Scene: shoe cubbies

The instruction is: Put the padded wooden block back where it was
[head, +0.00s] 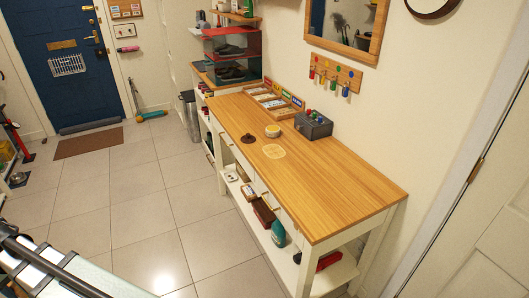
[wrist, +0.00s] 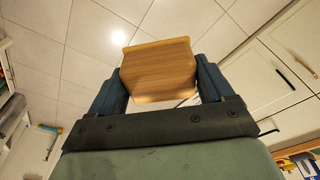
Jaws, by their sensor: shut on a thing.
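The wooden block (wrist: 158,70) shows in the wrist view as a light brown, wood-grained piece with a raised edge at its far side. My gripper (wrist: 160,78) is shut on it, with one dark blue finger at each side. The block is held up, with floor tiles behind it. I cannot make out any padding on it; its underside is hidden. In the head view I cannot see the block or my gripper.
The wooden-topped table (head: 340,190) has a clear right half. On it are a grey box (head: 313,125), a round tin (head: 273,131), a dark brown cone (head: 248,138) and a pale disc (head: 274,151). Its lower shelf holds a brown object (head: 264,213) and teal bottle (head: 279,233).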

